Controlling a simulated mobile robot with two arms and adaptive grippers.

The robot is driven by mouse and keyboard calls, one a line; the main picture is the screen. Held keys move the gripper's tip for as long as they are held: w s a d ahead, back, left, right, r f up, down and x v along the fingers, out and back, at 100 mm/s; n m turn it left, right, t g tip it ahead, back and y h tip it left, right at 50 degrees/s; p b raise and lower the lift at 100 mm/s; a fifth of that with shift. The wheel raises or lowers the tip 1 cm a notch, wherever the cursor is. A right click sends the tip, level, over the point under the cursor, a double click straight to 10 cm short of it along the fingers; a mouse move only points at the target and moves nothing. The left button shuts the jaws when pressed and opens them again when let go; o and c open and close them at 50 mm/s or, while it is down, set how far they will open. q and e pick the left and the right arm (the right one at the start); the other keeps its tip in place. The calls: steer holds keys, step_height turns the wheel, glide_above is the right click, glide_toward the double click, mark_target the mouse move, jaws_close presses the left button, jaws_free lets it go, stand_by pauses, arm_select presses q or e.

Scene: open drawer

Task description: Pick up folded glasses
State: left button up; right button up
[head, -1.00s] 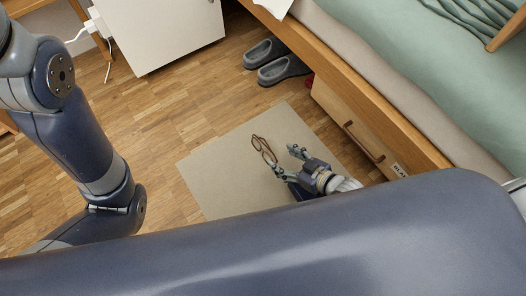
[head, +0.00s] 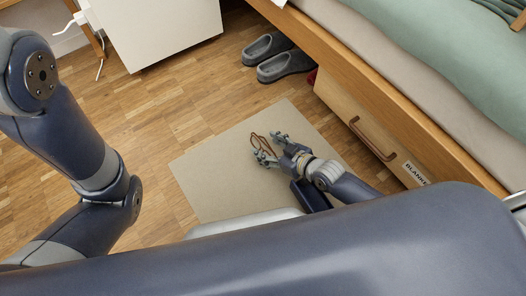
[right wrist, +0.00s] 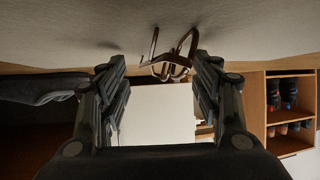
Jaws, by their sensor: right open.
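The folded brown-framed glasses (head: 257,140) are on the beige mat (head: 215,165) on the floor. My right gripper (head: 270,148) is open, low over the mat at the glasses, with its fingers partly covering them. In the right wrist view the glasses (right wrist: 171,56) appear just beyond and between the open fingertips of the right gripper (right wrist: 158,62), nearer the right-hand finger. I cannot tell whether that finger touches them. My left arm comes in at the left, but its gripper is out of view.
A bed drawer with a wooden handle (head: 373,138) is right of the mat, under the bed. Grey slippers (head: 284,66) stand on the floor behind the mat. A white cabinet (head: 160,30) is at the back left. The left part of the mat is clear.

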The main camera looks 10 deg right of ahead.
steer(key=shift+c, duration=0.3)
steer(key=c, duration=0.8)
steer(key=shift+r, duration=0.1)
